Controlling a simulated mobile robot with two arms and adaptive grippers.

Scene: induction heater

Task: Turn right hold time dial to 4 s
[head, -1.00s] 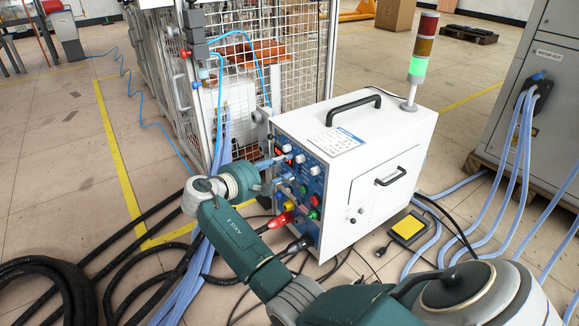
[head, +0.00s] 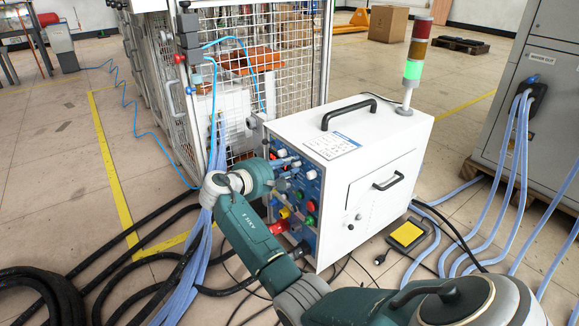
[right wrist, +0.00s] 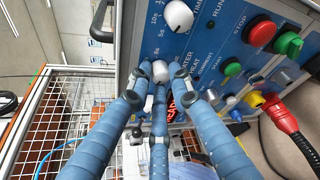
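The white heater box (head: 385,150) has a blue control panel on its left face. White dials, one of them in view (head: 311,175), line the panel's upper part. My right gripper (head: 283,170) is at the panel and hides part of it. In the right wrist view its blue fingers (right wrist: 163,74) surround a white dial (right wrist: 160,70), with a small gap seen on the right; contact is unclear. Another white dial (right wrist: 179,16), with seconds marks including 10s beside it, is above. The pointer of the dial between the fingers is not readable. My left gripper is out of view.
Red stop (right wrist: 261,31) and green (right wrist: 288,44) buttons and a red cable plug (right wrist: 277,107) are near the fingers. A wire-mesh cage (head: 265,70) stands behind the box. Black hoses (head: 150,250) and a yellow pedal (head: 407,233) lie on the floor.

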